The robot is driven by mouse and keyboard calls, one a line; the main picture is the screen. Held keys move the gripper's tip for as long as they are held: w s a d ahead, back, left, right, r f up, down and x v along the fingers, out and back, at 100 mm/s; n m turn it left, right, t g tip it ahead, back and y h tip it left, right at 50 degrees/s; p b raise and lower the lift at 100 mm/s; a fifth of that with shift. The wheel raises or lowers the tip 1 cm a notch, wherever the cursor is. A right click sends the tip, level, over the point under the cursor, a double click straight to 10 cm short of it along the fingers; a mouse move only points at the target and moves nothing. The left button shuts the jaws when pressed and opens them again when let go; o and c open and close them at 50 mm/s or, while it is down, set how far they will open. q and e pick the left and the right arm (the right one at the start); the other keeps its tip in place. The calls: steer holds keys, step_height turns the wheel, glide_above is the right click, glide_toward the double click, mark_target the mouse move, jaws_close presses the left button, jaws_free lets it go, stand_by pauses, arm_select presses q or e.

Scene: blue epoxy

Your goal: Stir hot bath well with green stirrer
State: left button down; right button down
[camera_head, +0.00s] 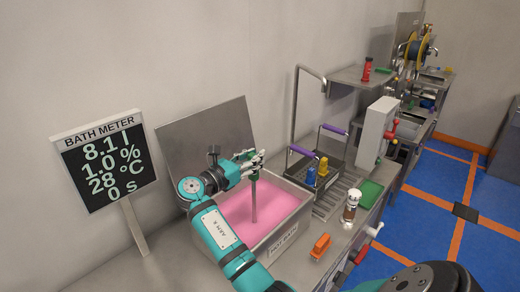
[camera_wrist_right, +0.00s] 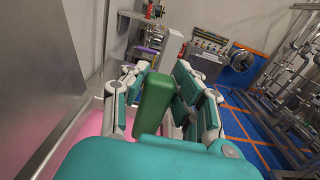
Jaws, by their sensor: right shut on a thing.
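The hot bath (camera_head: 291,240) is a steel basin of pink liquid, labelled on its front. My right gripper (camera_head: 255,163) is above it, shut on the green stirrer (camera_head: 254,200). The stirrer hangs about upright, with its lower end in or at the pink liquid. In the right wrist view the stirrer's thick green handle (camera_wrist_right: 154,103) is between the fingers (camera_wrist_right: 160,95). The bath meter (camera_head: 105,160) at the left reads 8.1 L, 1.0 %, 28 °C and 0 s. My left gripper is not in view.
A raised steel lid (camera_head: 210,128) stands behind the bath. To its right are a rack with purple-handled baskets (camera_head: 333,160), blue and yellow bottles, a brown jar (camera_head: 351,205) and a green block (camera_head: 370,193). An orange object (camera_head: 320,246) lies near the front edge.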

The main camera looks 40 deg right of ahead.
steer(key=a+p, duration=0.2)
steer(key=a, duration=0.4)
steer(key=shift+s, duration=0.25)
steer(key=shift+d+r, duration=0.1)
steer(key=d, duration=0.2)
steer(key=d+p, duration=0.1)
steer(key=d, duration=0.2)
steer(key=shift+w+d+p, duration=0.25)
steer(key=shift+d+p, duration=0.05)
steer(key=w+d, duration=0.1)
steer(key=d, duration=1)
steer(key=shift+d+p, duration=0.2)
steer(key=shift+p, duration=0.15)
